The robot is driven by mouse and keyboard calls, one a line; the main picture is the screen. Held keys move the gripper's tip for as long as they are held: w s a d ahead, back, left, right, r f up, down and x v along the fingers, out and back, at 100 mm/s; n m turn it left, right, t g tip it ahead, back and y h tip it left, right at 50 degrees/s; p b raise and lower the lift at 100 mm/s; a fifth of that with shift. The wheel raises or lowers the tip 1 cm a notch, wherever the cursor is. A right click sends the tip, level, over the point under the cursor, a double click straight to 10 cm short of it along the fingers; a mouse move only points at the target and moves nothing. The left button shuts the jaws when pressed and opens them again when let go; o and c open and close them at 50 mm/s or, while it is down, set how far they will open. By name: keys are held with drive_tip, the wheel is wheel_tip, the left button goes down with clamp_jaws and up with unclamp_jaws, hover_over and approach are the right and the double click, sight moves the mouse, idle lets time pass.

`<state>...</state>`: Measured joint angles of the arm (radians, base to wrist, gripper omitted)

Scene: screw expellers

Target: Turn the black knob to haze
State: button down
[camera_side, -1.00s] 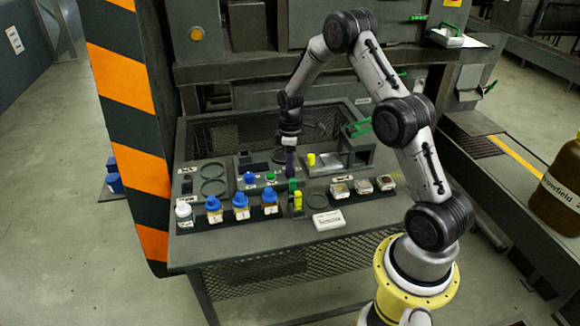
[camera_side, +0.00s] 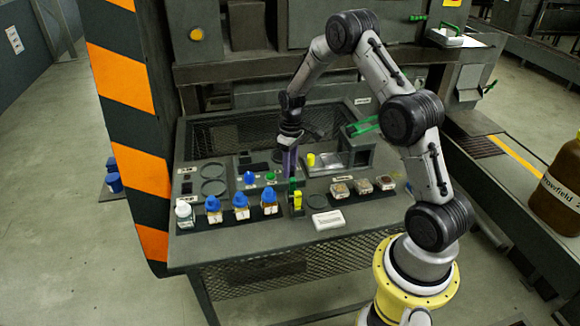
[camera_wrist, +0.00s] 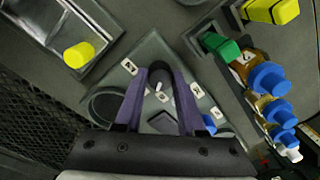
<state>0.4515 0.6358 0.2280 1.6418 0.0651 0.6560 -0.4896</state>
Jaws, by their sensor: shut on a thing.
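The black knob (camera_wrist: 160,71) stands on a grey panel (camera_wrist: 110,82) in the wrist view, with a pale pointer mark on it. Small white labels, such as one label (camera_wrist: 130,67) and another label (camera_wrist: 196,89), sit around it; their words are too small to read. My gripper (camera_wrist: 160,83) has its purple fingers closed on the knob, one on each side. In the side view my gripper (camera_side: 290,163) points down at the panel, and its fingers and the arm hide the knob.
Several blue-capped bottles (camera_side: 241,213) stand in a row at the front. A yellow peg (camera_side: 311,159), sample dishes (camera_side: 363,186), a white box (camera_side: 328,219) and a green lever (camera_side: 362,127) are to the right. A blue button (camera_side: 250,177) is close left.

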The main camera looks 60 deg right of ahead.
sight(292, 168)
drive_tip(key=m, duration=0.6)
drive_tip(key=shift+r, duration=0.1)
drive_tip(key=shift+m, duration=0.3)
idle(0.3)
drive_tip(key=c, duration=0.5)
unclamp_jaws()
wheel_tip(292, 168, up, 14)
drive_tip(key=shift+s+d, duration=0.2)
drive_tip(key=shift+d, duration=0.05)
